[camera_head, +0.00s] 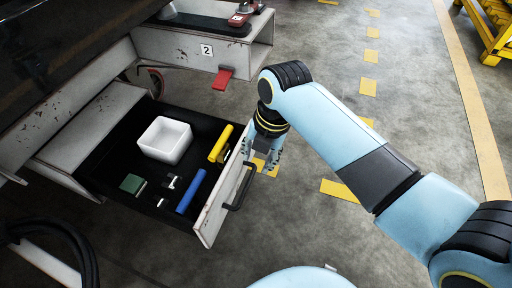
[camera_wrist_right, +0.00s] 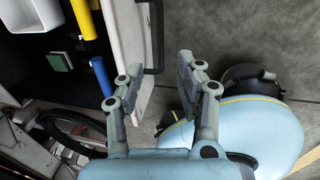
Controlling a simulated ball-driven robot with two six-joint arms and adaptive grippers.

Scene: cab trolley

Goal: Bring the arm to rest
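My right arm reaches in from the right in the head view. Its gripper (camera_head: 264,158) hangs just beyond the front panel of the open drawer (camera_head: 208,222), near the black handle (camera_head: 240,188). In the wrist view the right gripper (camera_wrist_right: 158,80) has its two fingers spread wide with nothing between them. The handle (camera_wrist_right: 156,38) shows past the fingertips there; I cannot tell whether the gripper touches it. My left gripper is not in view.
The drawer holds a white box (camera_head: 165,140), a yellow cylinder (camera_head: 221,143), a blue cylinder (camera_head: 191,191) and a green block (camera_head: 132,184). A red tab (camera_head: 222,79) sticks out below the number 2 compartment (camera_head: 190,48). Open floor lies right of the drawer.

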